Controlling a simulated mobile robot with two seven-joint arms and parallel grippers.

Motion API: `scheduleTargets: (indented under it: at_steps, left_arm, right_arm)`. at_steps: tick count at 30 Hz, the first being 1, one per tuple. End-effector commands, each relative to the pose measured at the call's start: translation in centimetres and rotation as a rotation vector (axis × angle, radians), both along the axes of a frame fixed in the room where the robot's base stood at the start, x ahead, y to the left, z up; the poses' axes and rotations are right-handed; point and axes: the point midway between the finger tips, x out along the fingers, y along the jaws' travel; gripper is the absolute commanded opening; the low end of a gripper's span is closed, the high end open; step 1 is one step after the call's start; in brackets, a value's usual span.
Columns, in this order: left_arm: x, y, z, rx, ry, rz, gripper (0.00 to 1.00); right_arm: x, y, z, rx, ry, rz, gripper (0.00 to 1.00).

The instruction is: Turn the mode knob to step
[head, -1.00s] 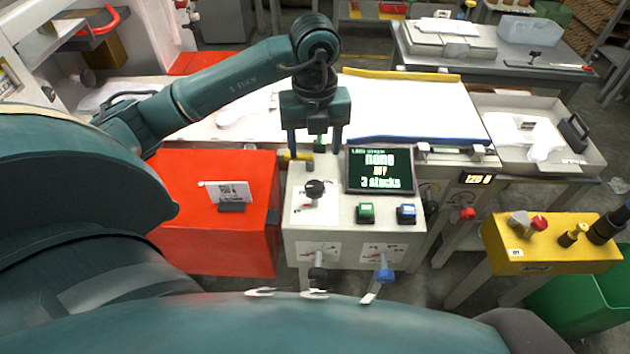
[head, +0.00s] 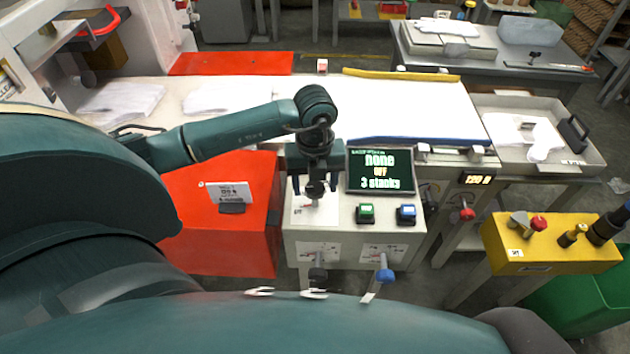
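The black mode knob (head: 315,190) sits on the upper left of the grey control box (head: 297,240), on a white label plate. My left gripper (head: 316,187) points down over it, with its two dark fingers apart, one on each side of the knob. I see a gap between knob and fingers; I cannot tell how far down they reach. The gripper hides part of the knob and its label, so its setting is not readable. The screen (head: 380,170) beside it reads "none", "OFF" and "3 stacks". My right gripper is not in view.
A green button (head: 365,213) and a blue button (head: 406,214) lie right of the knob. A black-knobbed lever (head: 317,274) and a blue-knobbed lever (head: 385,275) stick out in front. A red surface (head: 205,245) with a card (head: 229,193) stands left.

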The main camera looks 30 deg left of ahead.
Motion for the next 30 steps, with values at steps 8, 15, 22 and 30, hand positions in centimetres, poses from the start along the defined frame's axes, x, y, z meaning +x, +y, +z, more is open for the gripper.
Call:
scheduleTargets:
  at_steps: [8,15,22,30]
  left_arm:
    - [0.01,0.0,0.05,0.0,0.0,0.0,0.35]
    - [0.02,0.01,0.06,0.0,0.0,0.0,0.15]
    - [0.04,0.03,0.04,0.001,-0.001,-0.017,0.15]
    - [0.08,0.08,-0.07,0.002,-0.002,-0.139,0.15]
  right_arm:
    - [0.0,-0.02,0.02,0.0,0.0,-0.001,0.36]
    - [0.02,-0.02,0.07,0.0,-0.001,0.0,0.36]
    - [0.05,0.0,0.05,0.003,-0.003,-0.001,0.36]
    - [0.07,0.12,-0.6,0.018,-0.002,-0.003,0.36]
